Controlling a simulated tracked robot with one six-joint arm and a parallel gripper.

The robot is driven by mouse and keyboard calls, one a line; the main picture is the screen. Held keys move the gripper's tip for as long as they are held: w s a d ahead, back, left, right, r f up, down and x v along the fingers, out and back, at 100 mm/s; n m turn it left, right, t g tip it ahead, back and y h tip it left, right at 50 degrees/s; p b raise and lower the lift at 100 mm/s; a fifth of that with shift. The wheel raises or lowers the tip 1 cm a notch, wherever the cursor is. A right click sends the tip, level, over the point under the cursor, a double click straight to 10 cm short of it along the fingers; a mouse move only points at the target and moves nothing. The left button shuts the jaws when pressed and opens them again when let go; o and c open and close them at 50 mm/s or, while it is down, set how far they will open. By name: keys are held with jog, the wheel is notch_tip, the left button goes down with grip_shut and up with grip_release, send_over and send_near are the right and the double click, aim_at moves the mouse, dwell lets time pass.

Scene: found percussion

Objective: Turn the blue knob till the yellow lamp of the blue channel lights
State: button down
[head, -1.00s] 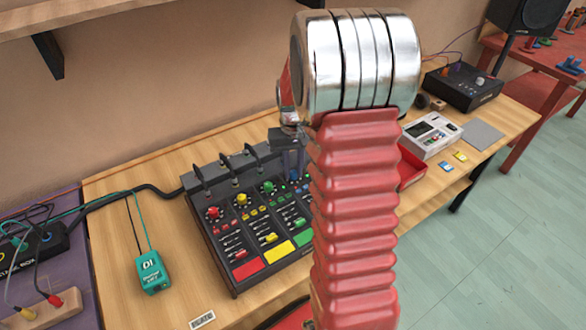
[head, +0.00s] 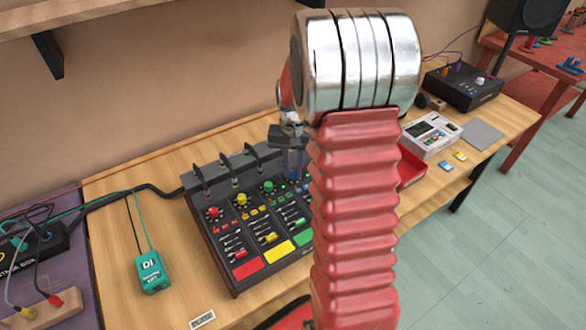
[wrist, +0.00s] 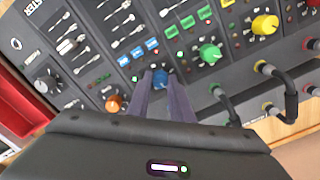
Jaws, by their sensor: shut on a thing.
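My gripper (wrist: 160,84) is shut on the blue knob, one finger on each side. A small green lamp (wrist: 134,78) glows beside the blue knob in the wrist view. I see no lit yellow lamp of the blue channel, though the fingers hide part of the panel there.
Black cables arch at the mixer's back edge; one cable loop (wrist: 290,95) is close to the fingers in the wrist view. A teal box (head: 151,272) lies left of the mixer. A red tray (head: 411,170) and a pale device (head: 431,133) are to the right.

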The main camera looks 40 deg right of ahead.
aim_at(293, 172)
jog(key=shift+m, duration=1.4)
jog(key=c, duration=1.6)
grip_release()
notch_tip(293, 172, up, 14)
jog(key=shift+f, duration=0.1)
